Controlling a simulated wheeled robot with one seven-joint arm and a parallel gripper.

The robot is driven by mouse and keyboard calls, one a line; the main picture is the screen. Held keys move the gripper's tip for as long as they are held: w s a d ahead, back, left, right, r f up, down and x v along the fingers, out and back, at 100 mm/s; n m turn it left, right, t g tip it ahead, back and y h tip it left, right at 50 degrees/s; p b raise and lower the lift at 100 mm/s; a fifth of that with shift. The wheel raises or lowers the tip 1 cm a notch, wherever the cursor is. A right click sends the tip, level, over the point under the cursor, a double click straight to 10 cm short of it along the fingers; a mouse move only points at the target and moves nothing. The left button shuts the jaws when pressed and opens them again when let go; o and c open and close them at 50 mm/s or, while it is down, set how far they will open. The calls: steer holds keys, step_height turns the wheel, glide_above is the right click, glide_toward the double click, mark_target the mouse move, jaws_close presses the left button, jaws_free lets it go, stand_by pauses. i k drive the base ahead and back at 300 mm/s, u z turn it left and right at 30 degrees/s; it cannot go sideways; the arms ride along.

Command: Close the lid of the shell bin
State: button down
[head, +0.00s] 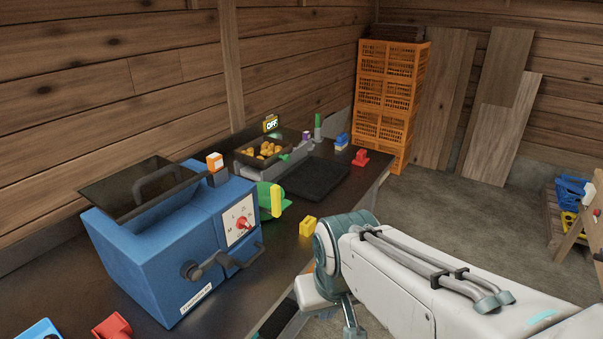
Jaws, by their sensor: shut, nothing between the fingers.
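No thing in the head view is clearly marked as the shell bin. The blue box-shaped machine (165,255) on the bench has a dark lid or tray (125,188) with a handle on its top, sitting tilted. Its front has a white dial plate with a red knob, a crank and a label too small to read. My arm reaches in from the lower right and bends down at a teal joint beside the bench's front edge. My gripper is not in view; the arm's end runs out of the picture at the bottom.
The dark bench (245,285) carries a yellow block (307,226), a green and yellow tool (272,199), a tray of chestnuts (262,152), a black mat (313,178) and a red item (361,158). Orange crates (385,95) stand stacked beyond.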

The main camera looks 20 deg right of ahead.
mark_target(333, 126)
steer(key=k, duration=1.25)
steer(key=z, duration=0.6)
steer(key=i, duration=0.45)
steer(key=z, duration=1.15)
steer(key=i, duration=1.2)
steer(key=u, duration=0.25)
steer(key=i, duration=1.05)
steer(key=u, duration=1.1)
steer(key=i, duration=0.3)
steer(key=u, duration=0.25)
steer(key=k, duration=0.65)
steer(key=z, duration=0.55)
steer(key=i, duration=1.1)
steer(key=z, duration=0.5)
steer(key=i, duration=1.6)
steer(key=u, duration=0.05)
